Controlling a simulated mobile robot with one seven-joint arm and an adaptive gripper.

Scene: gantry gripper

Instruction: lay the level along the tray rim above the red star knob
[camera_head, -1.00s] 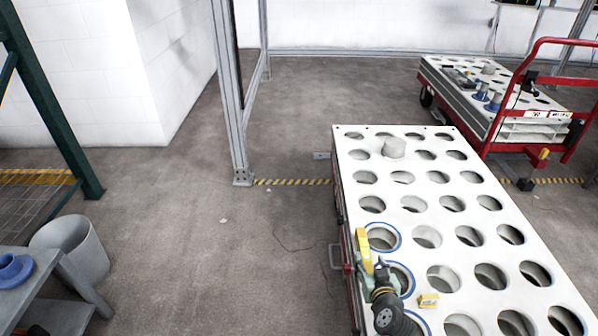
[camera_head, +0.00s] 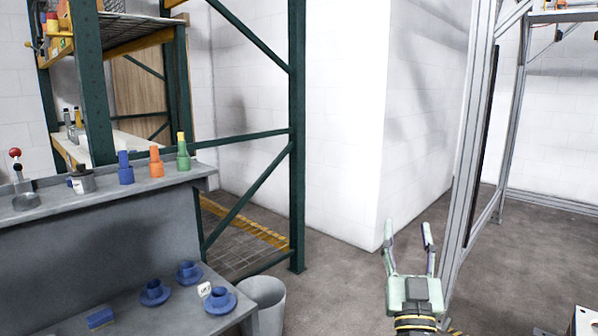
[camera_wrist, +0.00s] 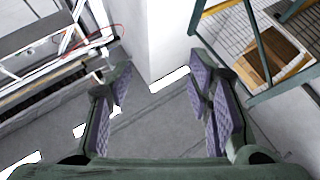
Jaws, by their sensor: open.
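My gripper (camera_head: 408,232) is open and empty, raised in the air at the lower right of the head view. In the wrist view its two fingers (camera_wrist: 160,82) stand wide apart with only floor and a white wall corner between them. I cannot make out the level or the red star knob in either current view. A pale corner at the lower right edge of the head view (camera_head: 586,321) may be part of the white holed table; the rest of it is out of frame.
A grey bench (camera_head: 110,232) at the left holds blue, orange and green pieces above and blue flanged parts below. A grey bin (camera_head: 264,304) stands beside it. A green rack (camera_head: 297,130) and an aluminium frame post (camera_head: 468,130) flank open floor.

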